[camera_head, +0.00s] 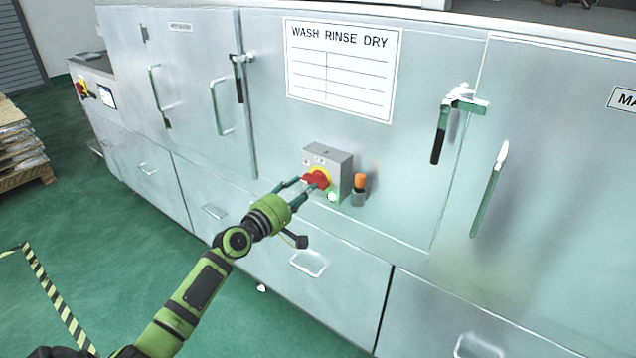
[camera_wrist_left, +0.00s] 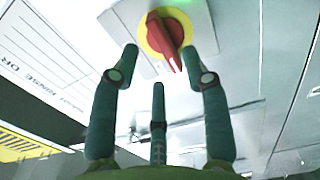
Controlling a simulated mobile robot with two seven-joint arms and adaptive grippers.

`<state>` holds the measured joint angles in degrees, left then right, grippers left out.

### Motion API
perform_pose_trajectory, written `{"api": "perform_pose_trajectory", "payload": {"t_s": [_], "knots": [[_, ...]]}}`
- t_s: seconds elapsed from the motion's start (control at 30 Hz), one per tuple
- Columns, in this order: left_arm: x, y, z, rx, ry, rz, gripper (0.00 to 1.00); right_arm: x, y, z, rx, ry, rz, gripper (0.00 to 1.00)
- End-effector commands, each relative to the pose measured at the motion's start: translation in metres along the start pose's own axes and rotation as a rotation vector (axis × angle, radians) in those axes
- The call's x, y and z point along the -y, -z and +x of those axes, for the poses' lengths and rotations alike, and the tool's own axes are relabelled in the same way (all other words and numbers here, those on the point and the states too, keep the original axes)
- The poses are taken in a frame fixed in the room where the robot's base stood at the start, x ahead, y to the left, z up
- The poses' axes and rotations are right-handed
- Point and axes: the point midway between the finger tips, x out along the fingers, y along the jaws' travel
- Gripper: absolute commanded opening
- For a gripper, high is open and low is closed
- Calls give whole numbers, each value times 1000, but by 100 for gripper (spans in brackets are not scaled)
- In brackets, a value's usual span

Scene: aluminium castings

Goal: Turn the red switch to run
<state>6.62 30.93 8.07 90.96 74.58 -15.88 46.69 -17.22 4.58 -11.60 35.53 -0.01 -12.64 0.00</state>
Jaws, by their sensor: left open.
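The red switch (camera_head: 317,179) is a red rotary handle on a yellow disc, set on the front of a small grey box (camera_head: 333,160) on the machine's metal front. In the left wrist view the red switch (camera_wrist_left: 169,38) shows at the top, its handle slanting slightly, with the yellow ring around it. My left gripper (camera_head: 300,184) is open, its teal fingers reaching to the switch. In the wrist view the two upper fingers of the left gripper (camera_wrist_left: 162,62) stand either side of the handle's lower end; I cannot tell whether they touch it. The right gripper is not in view.
An orange-topped part (camera_head: 359,186) sits right of the box, and a pale green button (camera_head: 333,197) is below the switch. Door handles (camera_head: 440,130) stick out to the right. A "WASH RINSE DRY" sign (camera_head: 341,68) is above. The green floor (camera_head: 130,255) is open at left.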

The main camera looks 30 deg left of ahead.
Motion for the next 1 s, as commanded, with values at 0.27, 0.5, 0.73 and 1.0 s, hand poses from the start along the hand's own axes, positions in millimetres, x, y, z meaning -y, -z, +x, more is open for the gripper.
{"api": "perform_pose_trajectory", "payload": {"t_s": [0.27,0.5,0.73,1.0], "knots": [[1,0,37,-1,0,0,46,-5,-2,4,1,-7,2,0],[1,0,46,-1,1,3,46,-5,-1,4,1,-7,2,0],[1,0,46,-1,1,3,26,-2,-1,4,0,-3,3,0],[1,0,45,-1,2,3,0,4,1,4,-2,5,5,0]]}}
